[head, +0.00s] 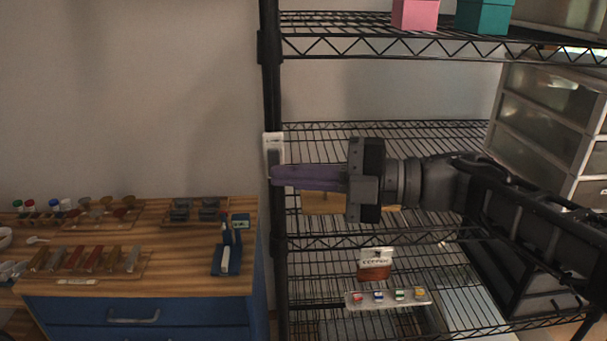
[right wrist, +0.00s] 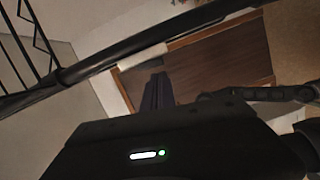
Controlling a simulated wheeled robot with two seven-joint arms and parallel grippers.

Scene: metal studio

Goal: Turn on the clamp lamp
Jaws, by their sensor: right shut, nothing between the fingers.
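A small white fixture with a grey face (head: 274,150) sits on the black shelf post; it may be the clamp lamp or its switch, but I cannot tell which. I see no clear lamp head and no lit bulb. My right gripper (head: 276,174) comes in from the right with its long purple fingers shut and empty. Their tips are at the lower end of the white fixture; I cannot tell whether they touch it. In the right wrist view the dark fingers (right wrist: 158,88) point towards a pale piece (right wrist: 140,58) along the post. My left gripper is not in view.
The black wire shelf (head: 440,240) holds a coffee bag (head: 375,264) and a tray of small coloured items (head: 388,299). Pink (head: 415,14) and teal (head: 484,16) boxes stand above. A wooden-topped blue cabinet (head: 130,310) with several small items stands left.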

